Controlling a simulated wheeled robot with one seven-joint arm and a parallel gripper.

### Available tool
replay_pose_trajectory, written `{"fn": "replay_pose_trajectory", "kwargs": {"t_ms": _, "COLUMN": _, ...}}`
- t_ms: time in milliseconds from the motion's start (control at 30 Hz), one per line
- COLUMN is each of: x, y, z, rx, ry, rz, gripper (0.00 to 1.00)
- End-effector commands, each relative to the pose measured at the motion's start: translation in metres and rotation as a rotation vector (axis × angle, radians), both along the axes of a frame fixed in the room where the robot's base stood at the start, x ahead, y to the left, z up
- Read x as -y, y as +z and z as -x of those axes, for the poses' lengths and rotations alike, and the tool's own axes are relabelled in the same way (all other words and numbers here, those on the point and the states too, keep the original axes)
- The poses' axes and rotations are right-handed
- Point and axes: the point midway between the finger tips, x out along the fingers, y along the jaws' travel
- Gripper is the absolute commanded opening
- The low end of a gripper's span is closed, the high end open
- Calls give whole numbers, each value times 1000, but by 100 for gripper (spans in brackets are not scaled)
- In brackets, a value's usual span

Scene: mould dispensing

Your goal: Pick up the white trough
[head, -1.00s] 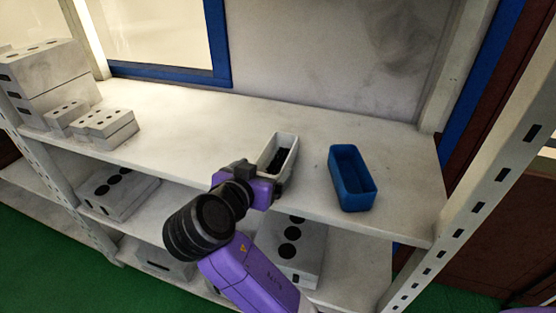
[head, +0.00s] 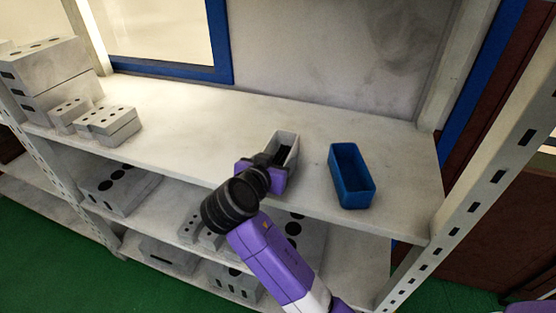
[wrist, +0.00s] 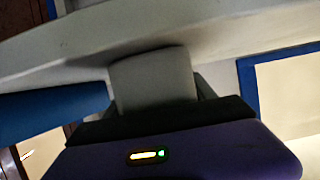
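The white trough (head: 290,145) stands upright on the upper shelf, to the left of the blue trough (head: 351,180). Its inside looks dark. My gripper (head: 272,165) is at the trough's near end and hides part of it in the head view. In the wrist view the end of the white trough (wrist: 155,80) shows between the dark fingers of my gripper (wrist: 155,95), one on each side, very close to its walls. Whether the fingers press on it cannot be seen. The trough appears to rest on the shelf.
The upper shelf (head: 200,125) is bare left of the white trough. Grey blocks with holes (head: 108,122) stand at its left end. A slotted post (head: 490,185) bounds the right side. Grey blocks (head: 118,187) also stand on the shelf below, under my arm.

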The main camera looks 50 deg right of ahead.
Motion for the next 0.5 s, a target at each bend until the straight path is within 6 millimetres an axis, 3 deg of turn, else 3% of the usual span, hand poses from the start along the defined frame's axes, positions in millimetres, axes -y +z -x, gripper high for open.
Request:
{"fn": "replay_pose_trajectory", "kwargs": {"t_ms": 33, "x": 0, "y": 0, "z": 0, "rx": 0, "ry": 0, "rz": 0, "gripper": 52}}
{"fn": "replay_pose_trajectory", "kwargs": {"t_ms": 200, "x": 0, "y": 0, "z": 0, "rx": 0, "ry": 0, "rz": 0, "gripper": 20}}
{"fn": "replay_pose_trajectory", "kwargs": {"t_ms": 500, "x": 0, "y": 2, "z": 0, "rx": 1, "ry": 0, "rz": 1, "gripper": 20}}
